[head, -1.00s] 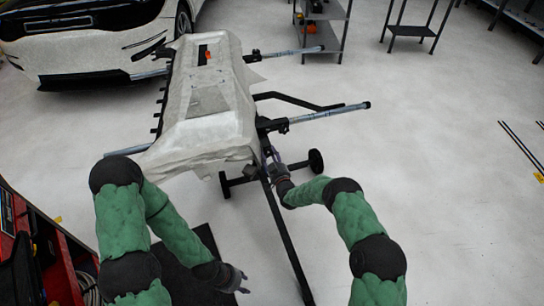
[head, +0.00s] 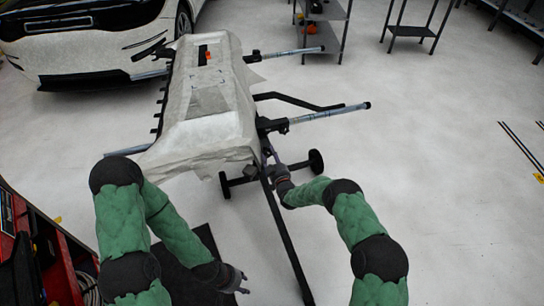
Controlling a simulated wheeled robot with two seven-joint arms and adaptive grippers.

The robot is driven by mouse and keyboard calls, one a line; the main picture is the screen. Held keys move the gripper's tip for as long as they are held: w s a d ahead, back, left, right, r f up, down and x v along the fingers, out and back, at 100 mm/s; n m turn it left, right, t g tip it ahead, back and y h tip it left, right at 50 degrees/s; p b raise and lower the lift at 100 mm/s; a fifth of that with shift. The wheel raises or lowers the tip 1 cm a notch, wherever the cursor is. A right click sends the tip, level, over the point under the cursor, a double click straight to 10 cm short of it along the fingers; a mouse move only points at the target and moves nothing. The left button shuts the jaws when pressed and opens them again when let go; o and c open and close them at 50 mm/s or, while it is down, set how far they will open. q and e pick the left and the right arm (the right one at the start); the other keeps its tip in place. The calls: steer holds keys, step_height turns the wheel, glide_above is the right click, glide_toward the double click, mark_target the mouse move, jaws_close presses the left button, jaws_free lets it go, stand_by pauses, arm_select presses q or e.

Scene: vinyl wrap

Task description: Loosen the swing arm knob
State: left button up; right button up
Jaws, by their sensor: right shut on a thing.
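A wheeled stand (head: 208,105) covered in pale wrap stands in the middle, with a long dark swing arm (head: 284,240) reaching from its near right corner toward me. My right gripper (head: 269,160) is at the top end of this arm, beside the near corner of the stand. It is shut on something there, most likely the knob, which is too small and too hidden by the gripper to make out. My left gripper (head: 242,281) hangs empty at the lower middle, left of the swing arm and apart from it. Its fingers are too small to tell their opening.
Metal bars (head: 330,114) stick out from the stand's right side, and a caster wheel (head: 316,160) is close to my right gripper. A red tool cart (head: 62,262) is at the lower left. A car (head: 90,45) stands behind.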

steer(key=n, duration=0.6)
steer(key=shift+d+f, duration=0.15)
steer(key=shift+d, duration=0.05)
steer(key=n, duration=0.5)
steer(key=shift+d+n, duration=0.1)
steer(key=shift+n, duration=0.2)
steer(key=n, duration=0.6)
steer(key=shift+w+r+h, duration=0.1)
steer(key=shift+r+h, duration=0.1)
steer(key=shift+h, duration=0.1)
steer(key=shift+w+r+n, duration=0.1)
steer(key=shift+r+n, duration=0.05)
steer(key=shift+n, duration=1.45)
steer(key=shift+r+n, duration=0.1)
steer(key=shift+n, duration=1.5)
steer(key=shift+w+d+r, duration=0.1)
steer(key=o, duration=1.2)
steer(key=shift+s, duration=0.2)
